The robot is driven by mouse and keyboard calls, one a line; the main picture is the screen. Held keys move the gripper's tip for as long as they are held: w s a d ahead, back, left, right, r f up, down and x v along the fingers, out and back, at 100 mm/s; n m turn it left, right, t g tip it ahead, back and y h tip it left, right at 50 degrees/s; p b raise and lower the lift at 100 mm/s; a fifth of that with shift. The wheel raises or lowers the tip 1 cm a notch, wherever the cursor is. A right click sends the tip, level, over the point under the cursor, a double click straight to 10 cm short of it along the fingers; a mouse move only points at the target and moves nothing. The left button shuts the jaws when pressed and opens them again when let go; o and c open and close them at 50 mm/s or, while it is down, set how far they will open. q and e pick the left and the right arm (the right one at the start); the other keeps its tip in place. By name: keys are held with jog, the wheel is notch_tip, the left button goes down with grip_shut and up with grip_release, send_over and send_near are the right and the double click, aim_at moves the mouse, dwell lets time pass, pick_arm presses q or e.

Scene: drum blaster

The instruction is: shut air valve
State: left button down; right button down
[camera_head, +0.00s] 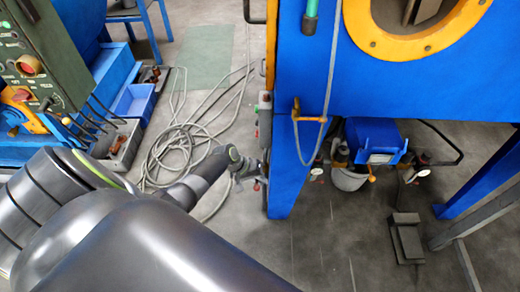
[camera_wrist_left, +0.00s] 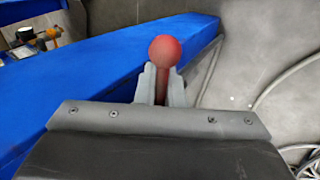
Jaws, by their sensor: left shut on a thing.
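A lever with a round red knob (camera_wrist_left: 165,50), which looks like the air valve handle, stands between the fingers of my left gripper (camera_wrist_left: 162,78) in the left wrist view. The fingers are shut on the stem just below the knob. In the head view my left gripper (camera_head: 254,172) is at the left side of the blue machine's front leg (camera_head: 287,165). The knob is small and hard to make out there. The valve body is hidden. My right gripper is not in view.
The blue machine (camera_head: 420,85) with a yellow-rimmed opening fills the upper right. A grey hose (camera_head: 185,150) lies coiled on the floor to the left. A green control panel (camera_head: 35,60) and a blue bin (camera_head: 135,102) stand farther left.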

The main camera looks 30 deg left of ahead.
pick_arm(q)
jog(key=shift+w, duration=0.1)
jog(key=c, duration=1.8)
grip_release()
jog(key=shift+r, duration=0.1)
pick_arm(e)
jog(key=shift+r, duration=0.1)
